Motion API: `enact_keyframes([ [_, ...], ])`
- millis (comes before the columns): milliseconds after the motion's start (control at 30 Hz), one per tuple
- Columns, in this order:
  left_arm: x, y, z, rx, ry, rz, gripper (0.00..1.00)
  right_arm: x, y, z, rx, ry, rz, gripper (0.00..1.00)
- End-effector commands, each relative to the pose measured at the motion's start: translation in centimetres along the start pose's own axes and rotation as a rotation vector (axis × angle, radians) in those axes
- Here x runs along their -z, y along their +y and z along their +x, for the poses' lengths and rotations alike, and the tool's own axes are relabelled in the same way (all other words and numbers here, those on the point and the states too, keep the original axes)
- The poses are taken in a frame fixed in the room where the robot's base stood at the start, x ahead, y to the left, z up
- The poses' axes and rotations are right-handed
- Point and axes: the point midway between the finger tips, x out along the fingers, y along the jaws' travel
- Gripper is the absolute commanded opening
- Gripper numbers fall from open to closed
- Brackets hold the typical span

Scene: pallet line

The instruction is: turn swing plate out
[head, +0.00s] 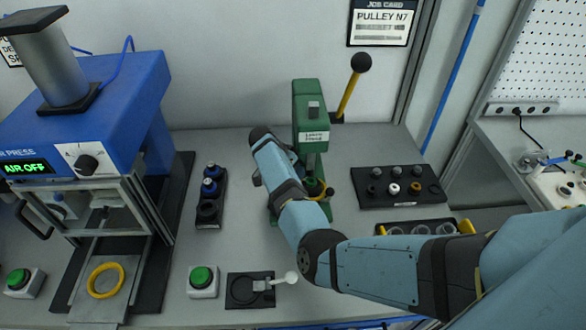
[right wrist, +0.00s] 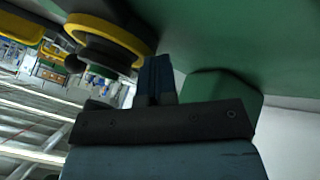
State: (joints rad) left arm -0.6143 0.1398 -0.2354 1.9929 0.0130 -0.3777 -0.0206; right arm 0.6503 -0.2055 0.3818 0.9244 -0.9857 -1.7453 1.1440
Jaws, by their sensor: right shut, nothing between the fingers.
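The green lever press (head: 309,105) stands at the middle of the bench, with a yellow lever and black knob at its right. A small yellow-edged part with a dark knob (head: 318,191) shows low on the press and looks like the swing plate. My right arm covers much of it. In the right wrist view, a round yellow-and-black part (right wrist: 108,42) with a knob is close to the left of my right gripper (right wrist: 155,65). The right fingers are shut and empty, near the green press body; I cannot tell whether they touch the yellow part. My left gripper is out of view.
A blue air press (head: 110,85) stands at the left, its display reading AIR OFF. A black tray of small parts (head: 398,202) lies right of the green press. A green button box (head: 203,280) and a black fixture (head: 240,298) are at the front.

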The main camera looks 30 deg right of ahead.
Motion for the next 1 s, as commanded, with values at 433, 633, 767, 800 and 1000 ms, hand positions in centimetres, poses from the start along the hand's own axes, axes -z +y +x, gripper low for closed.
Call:
enact_keyframes([
  [433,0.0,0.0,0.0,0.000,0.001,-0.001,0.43,0.1,0.1,-0.7,0.001,0.001,0.001,0.00],
  [633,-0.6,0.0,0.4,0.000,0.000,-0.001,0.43,0.1,0.0,-4.3,0.004,0.002,0.001,0.00],
  [767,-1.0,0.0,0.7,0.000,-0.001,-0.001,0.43,0.1,0.0,-7.4,0.003,0.001,0.002,0.00],
  [800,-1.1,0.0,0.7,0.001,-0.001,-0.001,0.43,0.1,0.0,-8.3,0.004,0.002,0.002,0.00],
  [1000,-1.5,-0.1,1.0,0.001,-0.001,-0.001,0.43,0.1,0.1,-11.9,0.002,0.001,0.001,0.00],
])
